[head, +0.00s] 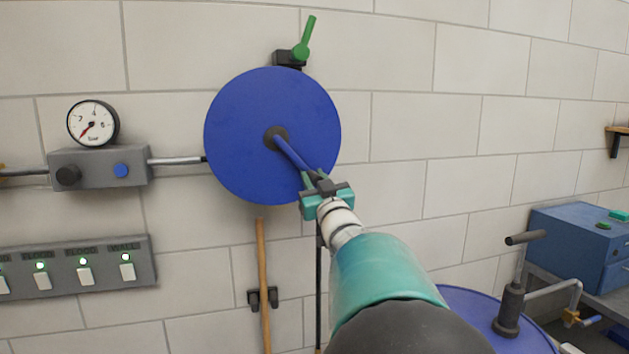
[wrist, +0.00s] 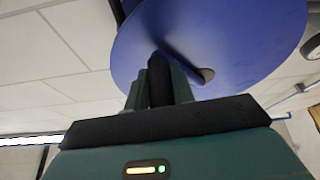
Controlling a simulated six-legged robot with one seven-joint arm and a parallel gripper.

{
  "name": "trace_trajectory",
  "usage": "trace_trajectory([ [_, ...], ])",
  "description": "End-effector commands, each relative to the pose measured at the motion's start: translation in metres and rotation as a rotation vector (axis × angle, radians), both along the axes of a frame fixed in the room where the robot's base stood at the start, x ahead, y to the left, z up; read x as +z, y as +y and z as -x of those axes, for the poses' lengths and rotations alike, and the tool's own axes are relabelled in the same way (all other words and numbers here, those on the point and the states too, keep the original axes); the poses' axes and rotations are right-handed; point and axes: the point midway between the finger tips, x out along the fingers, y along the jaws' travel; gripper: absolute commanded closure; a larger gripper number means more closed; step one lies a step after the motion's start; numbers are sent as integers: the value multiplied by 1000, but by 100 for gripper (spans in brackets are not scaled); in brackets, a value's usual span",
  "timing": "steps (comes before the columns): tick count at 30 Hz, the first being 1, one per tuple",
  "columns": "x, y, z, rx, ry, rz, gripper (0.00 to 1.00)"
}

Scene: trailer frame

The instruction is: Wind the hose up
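The hose reel (head: 240,120) is a blue disc on the wall, with a dark hub. A blue crank arm (head: 291,152) runs from the hub down and to the right. My gripper (head: 313,179) is at the crank's outer end. In the wrist view the dark crank handle (wrist: 160,82) stands between the two green fingers, which press close on both sides; the reel disc (wrist: 250,35) is behind. A thin dark line, perhaps the hose (head: 319,270), hangs below the reel, partly hidden by my arm. Any hose on the reel is hidden behind the disc.
A green-levered valve (head: 303,48) is above the reel. A gauge (head: 92,123) on a grey block (head: 100,168) and a switch panel (head: 75,267) are left. A wooden pole (head: 263,285) hangs below. A blue drum (head: 475,305) and blue toolbox (head: 570,245) stand lower right.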

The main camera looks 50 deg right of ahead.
Motion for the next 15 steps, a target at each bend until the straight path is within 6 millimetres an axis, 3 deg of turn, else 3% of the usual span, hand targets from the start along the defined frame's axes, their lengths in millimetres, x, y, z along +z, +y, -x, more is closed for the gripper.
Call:
trace_trajectory([
  [15, 9, -8, 5, -2, 46, 88, 100],
])
